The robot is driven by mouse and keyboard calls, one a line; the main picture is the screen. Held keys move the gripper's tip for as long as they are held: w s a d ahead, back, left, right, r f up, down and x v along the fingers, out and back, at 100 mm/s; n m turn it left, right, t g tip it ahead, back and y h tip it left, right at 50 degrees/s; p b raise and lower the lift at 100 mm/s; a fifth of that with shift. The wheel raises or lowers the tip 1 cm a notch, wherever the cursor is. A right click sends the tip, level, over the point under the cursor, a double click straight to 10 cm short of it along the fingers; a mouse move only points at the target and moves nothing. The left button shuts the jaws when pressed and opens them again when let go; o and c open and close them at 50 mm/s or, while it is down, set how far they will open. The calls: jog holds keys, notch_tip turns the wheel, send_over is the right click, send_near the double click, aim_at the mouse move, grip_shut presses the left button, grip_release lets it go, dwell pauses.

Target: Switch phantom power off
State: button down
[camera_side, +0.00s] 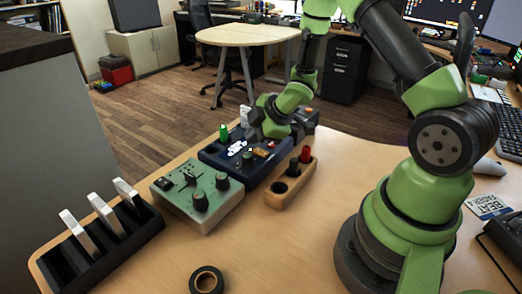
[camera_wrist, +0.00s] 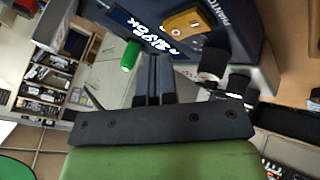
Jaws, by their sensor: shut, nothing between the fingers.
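The dark blue box (camera_side: 212,154) stands on the wooden table in the side view. In the wrist view, the word PHANTOM is printed on the blue box (camera_wrist: 225,45) beside a yellow-orange plate (camera_wrist: 183,25). A small metal part shows on this plate; which way it is set I cannot tell. The plate is a small orange patch in the side view (camera_side: 261,153). My gripper (camera_side: 256,138) is over the blue box, partly hiding its back. In the wrist view, my gripper's fingers (camera_wrist: 158,58) are together and empty, a little left of the plate. Contact is unclear.
A green knobbed box (camera_side: 172,199) adjoins the blue box. A wooden holder (camera_side: 278,199) with red and black pieces stands right of it. A black slotted rack (camera_side: 139,238) and a tape roll (camera_side: 206,281) are nearer the camera. A green upright piece (camera_side: 223,132) stands near the blue box's back-left edge.

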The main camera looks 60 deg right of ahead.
aim_at(254, 149)
dwell(0.4)
jog(key=shift+f, duration=0.45)
jog(key=shift+f, duration=0.3)
dwell(0.4)
jog(key=shift+r, duration=0.8)
notch_tip(254, 149, up, 6)
dwell(0.5)
